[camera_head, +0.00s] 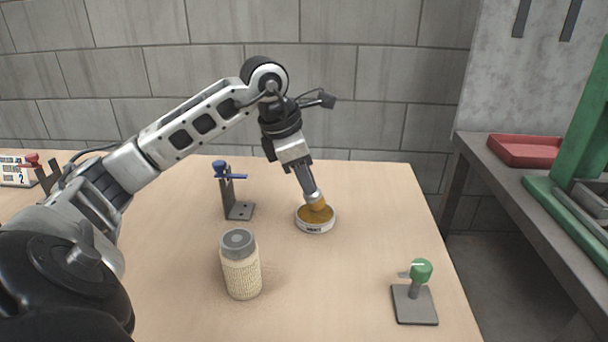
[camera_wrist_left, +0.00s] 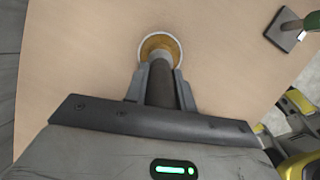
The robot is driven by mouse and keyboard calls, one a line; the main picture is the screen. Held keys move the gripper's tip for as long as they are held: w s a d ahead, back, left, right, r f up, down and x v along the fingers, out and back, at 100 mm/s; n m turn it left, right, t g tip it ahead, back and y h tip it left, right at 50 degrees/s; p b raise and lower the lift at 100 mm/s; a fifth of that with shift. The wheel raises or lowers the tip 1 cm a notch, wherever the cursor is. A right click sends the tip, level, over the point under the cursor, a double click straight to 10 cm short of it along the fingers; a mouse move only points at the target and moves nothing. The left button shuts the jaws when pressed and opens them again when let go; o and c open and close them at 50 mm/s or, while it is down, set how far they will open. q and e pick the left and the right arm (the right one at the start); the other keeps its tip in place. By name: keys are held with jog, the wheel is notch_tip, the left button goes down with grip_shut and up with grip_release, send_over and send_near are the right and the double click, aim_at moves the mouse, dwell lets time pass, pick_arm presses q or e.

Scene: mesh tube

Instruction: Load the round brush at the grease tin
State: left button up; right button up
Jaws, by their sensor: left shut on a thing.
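The grease tin (camera_head: 316,224) is a low round white tin with amber grease, standing on the table right of the middle. My left gripper (camera_head: 309,187) points down over it, shut on the round brush (camera_head: 316,201). The brush's tan head is at the tin's opening and seems to reach into the grease; the exact depth is hidden. In the left wrist view, the brush's dark handle (camera_wrist_left: 161,85) lies between the fingers (camera_wrist_left: 161,78), and the tin's rim (camera_wrist_left: 142,47) shows around its far end. My right gripper is not in view.
A mesh-covered tube (camera_head: 241,272) with a grey cap stands upright in front of the tin. A blue-topped bracket (camera_head: 230,192) stands behind it. A green-knobbed stand (camera_head: 415,298) is at front right. A side bench holds a red tray (camera_head: 525,151). Table between tin and green stand is clear.

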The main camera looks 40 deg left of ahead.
pick_arm(q)
notch_tip(320, 180, up, 3)
jog(key=shift+f+p, duration=0.1)
jog(key=shift+p, duration=0.85)
notch_tip(320, 180, up, 3)
jog(key=shift+f+p, duration=0.2)
jog(key=shift+p, duration=1)
jog(key=shift+r, duration=0.15)
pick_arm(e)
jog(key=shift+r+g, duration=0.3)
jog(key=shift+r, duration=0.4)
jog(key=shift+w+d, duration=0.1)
